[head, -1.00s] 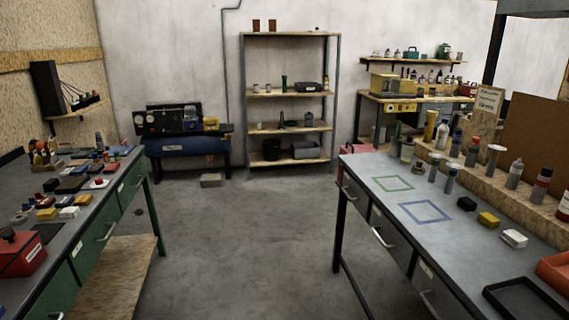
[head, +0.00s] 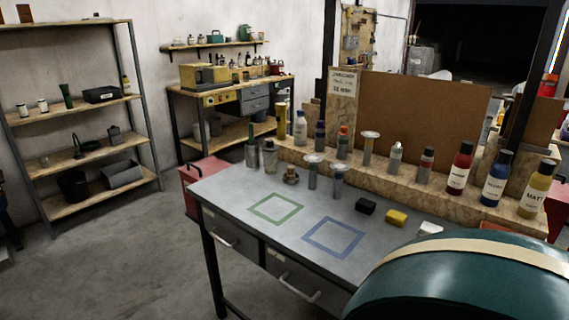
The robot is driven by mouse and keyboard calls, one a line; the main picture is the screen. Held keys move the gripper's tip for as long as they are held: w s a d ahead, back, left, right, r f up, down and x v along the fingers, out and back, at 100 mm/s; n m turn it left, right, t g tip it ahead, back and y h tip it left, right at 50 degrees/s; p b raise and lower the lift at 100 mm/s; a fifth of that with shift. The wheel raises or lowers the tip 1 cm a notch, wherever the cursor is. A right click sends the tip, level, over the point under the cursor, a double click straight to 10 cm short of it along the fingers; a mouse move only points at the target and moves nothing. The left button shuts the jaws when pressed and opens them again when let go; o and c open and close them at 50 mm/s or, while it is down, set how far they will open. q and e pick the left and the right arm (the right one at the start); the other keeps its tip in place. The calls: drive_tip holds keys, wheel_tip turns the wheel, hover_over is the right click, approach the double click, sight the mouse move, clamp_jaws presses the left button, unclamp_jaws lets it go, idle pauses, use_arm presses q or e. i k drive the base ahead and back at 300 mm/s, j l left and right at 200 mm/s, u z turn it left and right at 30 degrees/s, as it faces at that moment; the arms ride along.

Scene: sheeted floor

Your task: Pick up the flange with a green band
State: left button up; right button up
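Two grey flange-like parts with round disc tops and stems stand close together on the grey workbench (head: 235,205), the left one (head: 312,178) and the right one (head: 338,186). A third disc-topped part (head: 367,150) stands on the wooden ledge behind them. A short brass-coloured part (head: 290,175) stands left of the pair. I cannot make out a green band on any of these. A green square outline (head: 276,208) and a blue one (head: 333,237) mark the bench top. Neither of my grippers is in view.
A black block (head: 365,206) and a yellow block (head: 396,217) lie right of the flanges. Several bottles line the wooden ledge (head: 430,190). A red cabinet (head: 203,174) stands beyond the bench's left end. The bench's near right part is hidden. Floor to the left is clear.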

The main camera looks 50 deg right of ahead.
sight(313, 160)
drive_tip(key=i, duration=1.65)
drive_tip(key=i+z, duration=0.15)
drive_tip(key=z, duration=0.3)
drive_tip(key=i+j+z, duration=0.1)
drive_tip(key=z, duration=0.4)
drive_tip(key=i+j+z, duration=0.15)
drive_tip(key=z, duration=0.3)
drive_tip(key=i, duration=0.05)
